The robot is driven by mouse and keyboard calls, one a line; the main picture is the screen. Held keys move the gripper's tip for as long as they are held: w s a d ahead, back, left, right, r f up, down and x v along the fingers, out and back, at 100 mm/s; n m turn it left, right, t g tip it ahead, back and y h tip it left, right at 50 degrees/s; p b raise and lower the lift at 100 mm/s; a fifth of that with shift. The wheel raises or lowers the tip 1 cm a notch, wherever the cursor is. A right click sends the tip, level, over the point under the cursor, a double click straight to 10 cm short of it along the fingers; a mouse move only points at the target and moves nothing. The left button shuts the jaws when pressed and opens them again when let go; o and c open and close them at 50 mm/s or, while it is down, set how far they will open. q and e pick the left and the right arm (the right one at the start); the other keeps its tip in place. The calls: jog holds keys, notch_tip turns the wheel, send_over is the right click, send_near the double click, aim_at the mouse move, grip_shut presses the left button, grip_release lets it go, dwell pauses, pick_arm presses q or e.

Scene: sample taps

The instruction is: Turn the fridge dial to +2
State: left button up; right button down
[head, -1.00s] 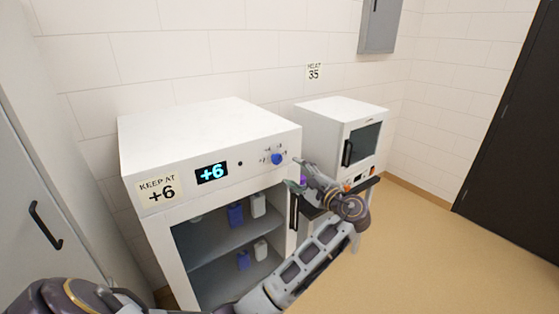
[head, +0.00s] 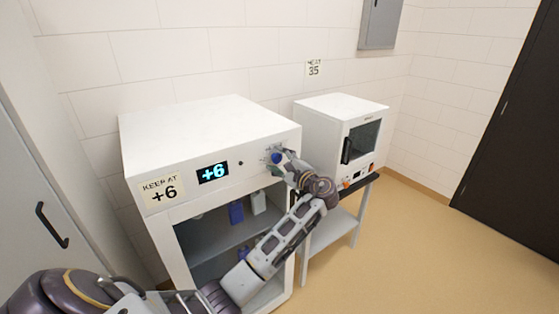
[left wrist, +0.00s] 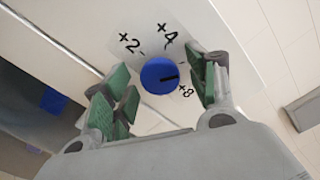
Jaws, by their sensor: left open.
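The blue fridge dial (left wrist: 159,75) shows clearly in the left wrist view, on a white panel with printed labels. Its dark pointer line aims right, near a label that looks like +8 or +6; +4 and +2 are printed above and to the upper left. In the head view the dial (head: 276,157) is partly covered by my left gripper (head: 281,165). The gripper also shows in the left wrist view (left wrist: 160,92), open, its green-padded fingers on either side of the dial with gaps. The fridge display (head: 212,172) reads +6. My right gripper is not in view.
The white fridge (head: 205,130) stands open-fronted with bottles on its shelves; a sign (head: 162,190) says KEEP AT +6. A smaller white oven (head: 338,125) stands on a stand to the right. The floor at right is clear.

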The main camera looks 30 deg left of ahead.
pick_arm(q)
jog(key=c, duration=1)
jog(key=shift+c, duration=0.2)
jog(key=shift+f, duration=0.1)
